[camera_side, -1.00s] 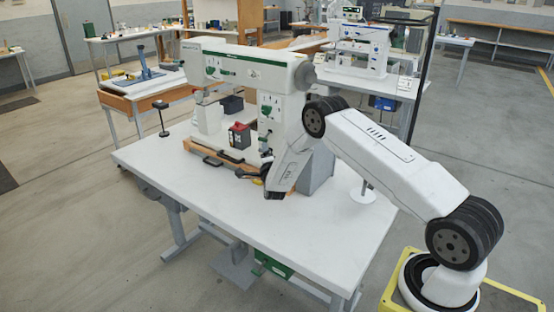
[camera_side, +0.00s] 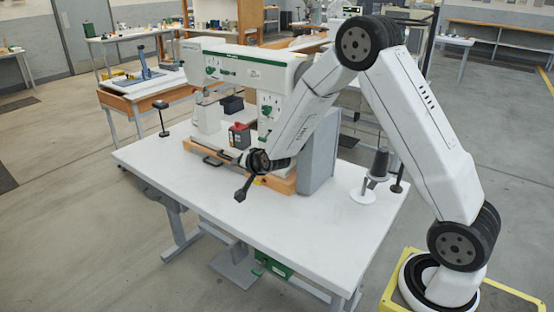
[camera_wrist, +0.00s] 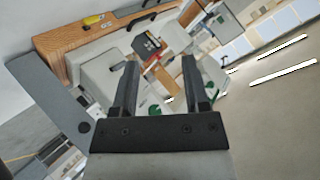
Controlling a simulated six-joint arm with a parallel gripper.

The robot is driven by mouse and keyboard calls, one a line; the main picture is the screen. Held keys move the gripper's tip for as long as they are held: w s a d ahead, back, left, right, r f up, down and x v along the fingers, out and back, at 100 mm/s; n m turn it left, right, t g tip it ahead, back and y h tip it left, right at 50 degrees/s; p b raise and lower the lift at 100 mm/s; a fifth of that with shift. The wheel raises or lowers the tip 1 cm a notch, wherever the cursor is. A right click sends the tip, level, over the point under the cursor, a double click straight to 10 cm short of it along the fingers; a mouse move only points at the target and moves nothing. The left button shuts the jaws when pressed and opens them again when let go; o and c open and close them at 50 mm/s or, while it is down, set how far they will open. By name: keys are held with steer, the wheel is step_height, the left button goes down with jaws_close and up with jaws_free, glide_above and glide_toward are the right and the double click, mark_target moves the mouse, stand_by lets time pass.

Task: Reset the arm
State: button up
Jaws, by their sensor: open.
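The white and green press also shows in the wrist view, beyond the fingers. A red and black box (camera_side: 239,136) stands on the wooden base of the press, and it also shows in the wrist view (camera_wrist: 147,45).
A wooden board (camera_side: 282,183) with dark handles lies at the foot of the press. A dark cone on a white disc (camera_side: 362,196) stands at the table's right. The table's front part is clear. Other benches stand behind.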

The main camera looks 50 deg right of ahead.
steer(key=s+a+n+g+y, duration=0.1)
steer(key=s+a+n+g, duration=0.1)
steer(key=s, duration=0.6)
steer(key=s+a+n+g+y, duration=0.1)
steer(key=s+a+n+g, duration=0.2)
steer(key=s, duration=0.6)
steer(key=s+a+r+n+g+y, duration=0.1)
steer(key=s+a+n+g, duration=0.2)
steer(key=s+a+n, duration=0.2)
steer(key=s+n, duration=0.2)
steer(key=s, duration=0.2)
steer(key=shift+a, duration=0.25)
